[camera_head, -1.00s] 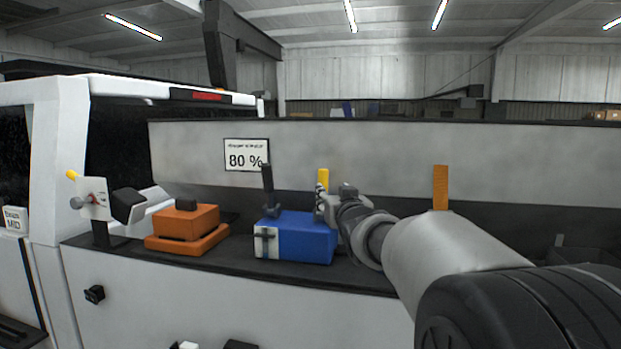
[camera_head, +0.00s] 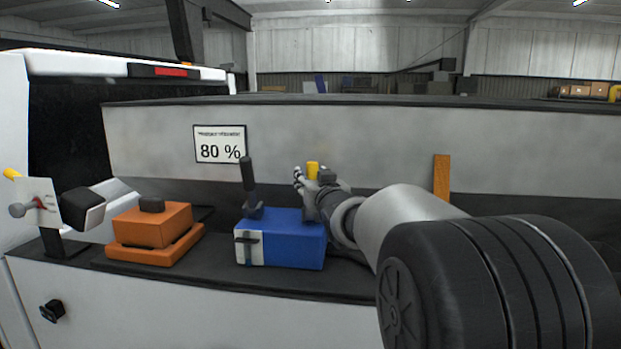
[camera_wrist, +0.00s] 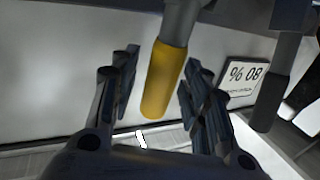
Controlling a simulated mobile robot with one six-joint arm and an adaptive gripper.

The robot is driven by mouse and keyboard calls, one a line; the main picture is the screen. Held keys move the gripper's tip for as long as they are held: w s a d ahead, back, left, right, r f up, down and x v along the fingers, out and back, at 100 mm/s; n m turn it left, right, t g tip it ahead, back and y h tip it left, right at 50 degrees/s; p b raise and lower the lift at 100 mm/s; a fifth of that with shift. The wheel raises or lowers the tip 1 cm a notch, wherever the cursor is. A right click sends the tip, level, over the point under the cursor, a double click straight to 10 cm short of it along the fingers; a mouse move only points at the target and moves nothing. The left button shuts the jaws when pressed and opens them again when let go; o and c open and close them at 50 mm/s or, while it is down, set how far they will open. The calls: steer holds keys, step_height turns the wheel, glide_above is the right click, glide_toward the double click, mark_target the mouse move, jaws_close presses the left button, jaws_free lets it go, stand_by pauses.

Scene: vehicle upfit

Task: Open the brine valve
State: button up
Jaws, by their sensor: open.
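My gripper (camera_head: 305,180) is at this lever, pointing away from my body. In the wrist view, the yellow grip (camera_wrist: 162,85) lies between the two open fingers of my gripper (camera_wrist: 158,72), with a visible gap on each side. A black lever (camera_head: 248,185) rises at the blue box and shows right of my fingers in the wrist view (camera_wrist: 268,98).
An orange box (camera_head: 152,228) sits left of the blue box. A plate with a knob and yellow-tipped lever (camera_head: 42,203) stands at the far left. A sign reading 80 % (camera_head: 220,145) is on the panel behind. An orange upright strip (camera_head: 441,178) stands to the right.

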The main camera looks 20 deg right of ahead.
steer(key=shift+c, duration=0.3)
jaws_close()
stand_by(0.4)
